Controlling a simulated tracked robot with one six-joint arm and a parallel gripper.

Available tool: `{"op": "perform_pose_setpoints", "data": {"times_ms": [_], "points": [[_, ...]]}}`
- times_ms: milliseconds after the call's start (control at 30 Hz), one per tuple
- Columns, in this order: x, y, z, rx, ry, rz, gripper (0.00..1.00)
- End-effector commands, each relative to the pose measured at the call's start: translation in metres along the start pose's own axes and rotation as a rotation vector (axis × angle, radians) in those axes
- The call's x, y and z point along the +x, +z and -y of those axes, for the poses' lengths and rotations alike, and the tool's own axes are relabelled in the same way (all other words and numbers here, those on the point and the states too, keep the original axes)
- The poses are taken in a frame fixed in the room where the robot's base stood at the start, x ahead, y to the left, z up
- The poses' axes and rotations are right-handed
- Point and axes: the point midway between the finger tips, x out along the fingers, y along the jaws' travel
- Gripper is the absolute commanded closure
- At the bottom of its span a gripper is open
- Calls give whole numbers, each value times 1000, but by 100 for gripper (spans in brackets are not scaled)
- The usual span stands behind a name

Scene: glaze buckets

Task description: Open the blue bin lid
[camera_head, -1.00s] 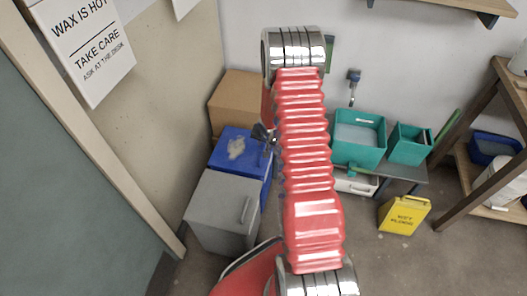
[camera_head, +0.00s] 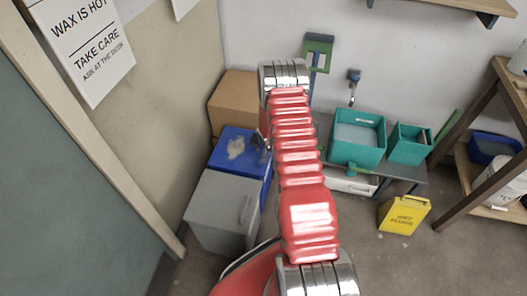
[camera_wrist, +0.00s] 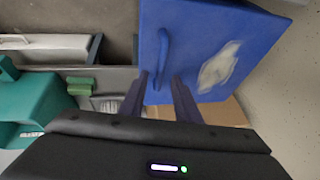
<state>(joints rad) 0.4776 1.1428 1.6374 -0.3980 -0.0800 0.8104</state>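The blue bin (camera_head: 238,150) stands against the wall, its lid closed, with a pale smudge on top. In the wrist view its blue lid (camera_wrist: 205,30) fills the upper middle, with a blue bar handle (camera_wrist: 163,50) near the left edge. My gripper (camera_wrist: 160,77) is open and empty, its two dark fingers apart. In that view the lower end of the handle appears between the fingertips; I cannot tell the depth gap or any contact. In the head view my gripper (camera_head: 261,142) is small and dark at the lid's right edge, partly hidden by my arm.
A grey bin (camera_head: 222,210) stands in front of the blue one, a cardboard box (camera_head: 236,95) behind it. To the right are teal tubs (camera_head: 358,140) on a low bench and a yellow floor sign (camera_head: 403,214). The floor at the front right is clear.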

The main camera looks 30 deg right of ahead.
Motion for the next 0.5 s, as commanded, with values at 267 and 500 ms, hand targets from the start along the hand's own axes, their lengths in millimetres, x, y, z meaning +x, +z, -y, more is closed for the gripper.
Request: {"op": "perform_pose_setpoints", "data": {"times_ms": [267, 500], "points": [[20, 0, 0, 0, 0, 0, 70], [22, 0, 1, 0, -1, 0, 70]]}}
